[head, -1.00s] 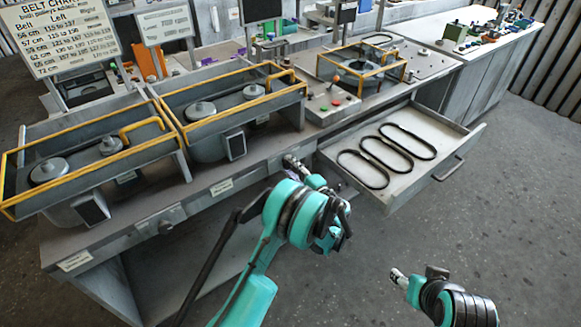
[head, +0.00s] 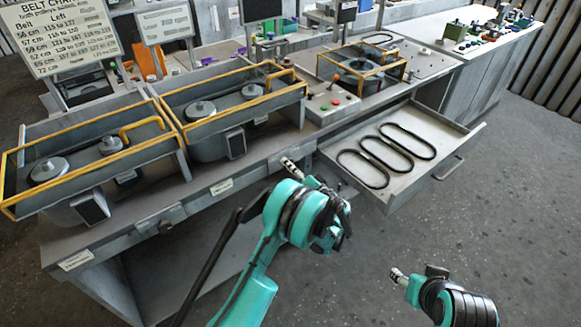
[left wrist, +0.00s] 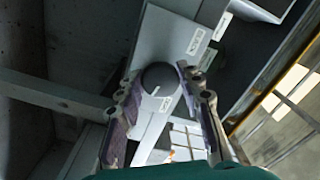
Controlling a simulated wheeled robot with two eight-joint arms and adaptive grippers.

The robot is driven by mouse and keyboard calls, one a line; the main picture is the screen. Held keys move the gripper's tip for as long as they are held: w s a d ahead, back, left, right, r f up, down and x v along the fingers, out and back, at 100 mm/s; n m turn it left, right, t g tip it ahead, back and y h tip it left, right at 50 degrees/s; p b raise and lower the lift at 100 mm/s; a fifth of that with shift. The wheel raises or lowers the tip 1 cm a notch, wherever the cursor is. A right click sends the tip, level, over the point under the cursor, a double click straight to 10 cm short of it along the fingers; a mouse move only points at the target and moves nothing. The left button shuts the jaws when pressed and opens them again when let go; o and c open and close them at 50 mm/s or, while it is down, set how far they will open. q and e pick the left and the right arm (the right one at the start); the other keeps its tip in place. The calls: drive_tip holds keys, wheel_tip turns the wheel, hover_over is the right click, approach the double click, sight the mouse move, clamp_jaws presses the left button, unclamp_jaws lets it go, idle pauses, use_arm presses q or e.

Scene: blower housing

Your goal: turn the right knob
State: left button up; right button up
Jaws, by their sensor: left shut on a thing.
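The right knob (left wrist: 159,79) shows in the left wrist view as a dark round knob with a short white mark on its face. It sits between the two fingers of my left gripper (left wrist: 162,108), which is shut on it. In the head view my left gripper (head: 288,164) reaches the bench front just left of the open drawer, and it hides the knob there. A second, left knob (head: 166,227) is on the bench front further left, clear of both grippers. My right gripper (head: 397,275) is low at the right, over the floor, apart from everything.
An open drawer (head: 447,150) with three black belts sticks out right of my left gripper. Two yellow-framed housings (head: 150,125) stand on the bench (head: 200,195). A belt chart (head: 65,38) stands at the back left. The floor at the right is clear.

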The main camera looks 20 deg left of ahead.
use_arm(q)
drive_tip(key=shift+n, duration=0.3)
drive_tip(key=o, duration=1.2)
drive_tip(key=shift+c, duration=0.2)
drive_tip(key=shift+s+d, duration=0.1)
drive_tip(key=shift+d, duration=0.05)
drive_tip(key=v, duration=1.1)
drive_tip(key=shift+s+d, duration=0.25)
